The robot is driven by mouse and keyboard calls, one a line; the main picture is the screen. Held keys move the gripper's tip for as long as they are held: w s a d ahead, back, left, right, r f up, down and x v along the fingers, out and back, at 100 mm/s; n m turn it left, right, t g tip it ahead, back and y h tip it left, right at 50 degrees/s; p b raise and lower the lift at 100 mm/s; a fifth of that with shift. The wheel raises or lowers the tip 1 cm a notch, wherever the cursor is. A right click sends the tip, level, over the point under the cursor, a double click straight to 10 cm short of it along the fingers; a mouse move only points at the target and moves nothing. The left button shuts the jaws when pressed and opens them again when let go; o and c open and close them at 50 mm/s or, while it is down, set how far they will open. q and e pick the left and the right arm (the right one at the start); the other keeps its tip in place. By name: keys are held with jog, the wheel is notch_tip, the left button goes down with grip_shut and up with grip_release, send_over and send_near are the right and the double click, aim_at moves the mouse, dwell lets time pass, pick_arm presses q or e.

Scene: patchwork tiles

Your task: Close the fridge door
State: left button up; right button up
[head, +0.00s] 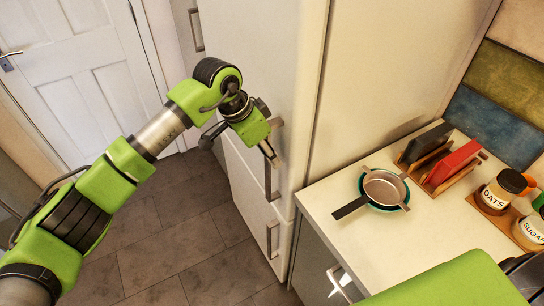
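The tall white fridge (262,60) stands in the middle of the head view. Its upper door (235,165) has a long vertical handle (268,185) near the right edge. The door looks flush or nearly flush with the body; I cannot tell whether a small gap is left. My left gripper (269,153) is in front of the door, with its tip at or very near the upper part of this handle. Whether it touches, and how far its fingers are apart, is unclear. My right gripper is out of view.
A lower fridge front with its own handle (272,240) is below. To the right, a white counter (325,200) holds a pan (384,189), a rack (450,165) and jars (500,190). A white panelled door (75,75) is at left. The tiled floor (185,235) is clear.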

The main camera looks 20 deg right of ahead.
pick_arm(q)
jog(key=v, duration=0.9)
jog(key=shift+a+r, duration=0.2)
jog(key=shift+s+f, duration=0.1)
jog(key=shift+s, duration=0.05)
